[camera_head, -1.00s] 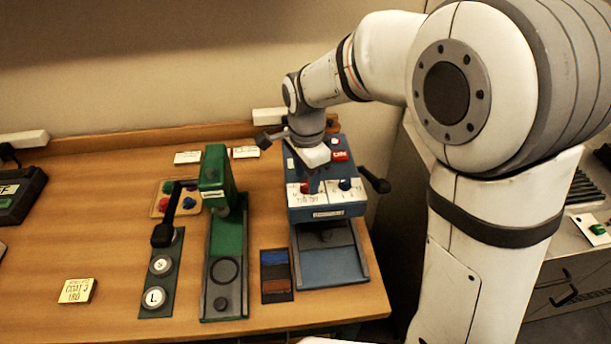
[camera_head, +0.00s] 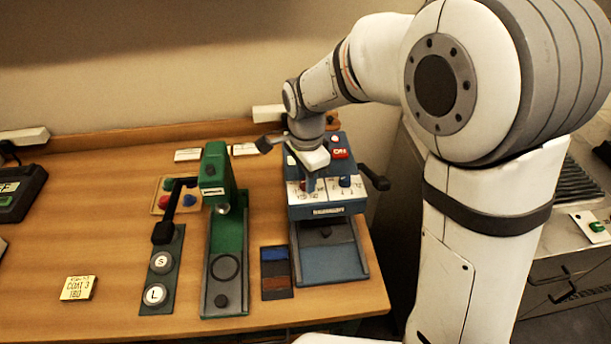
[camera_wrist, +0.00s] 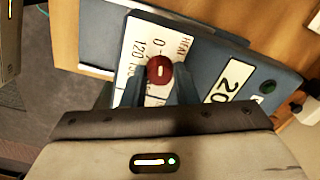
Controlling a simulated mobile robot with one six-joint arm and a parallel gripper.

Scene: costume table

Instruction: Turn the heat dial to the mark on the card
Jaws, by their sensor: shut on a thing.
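The red heat dial (camera_wrist: 160,70) sits on a white scale plate marked HEAT (camera_wrist: 133,50) on top of the blue press. In the wrist view my gripper (camera_wrist: 160,84) is shut on the dial, one finger on each side. In the head view my gripper (camera_head: 311,182) reaches down onto the left part of the blue press (camera_head: 327,211), and its fingers mostly hide the dial. The yellow card (camera_head: 78,288) lies at the front left of the table; it seems to read COAT 3 and 180. The dial's exact setting is unclear.
A blue knob (camera_head: 345,181) stands right of the heat dial, with a red ON button (camera_head: 340,154) behind. A black lever (camera_head: 374,177) sticks out right of the press. A green press (camera_head: 225,230) stands to the left. Bare table (camera_head: 115,220) lies farther left.

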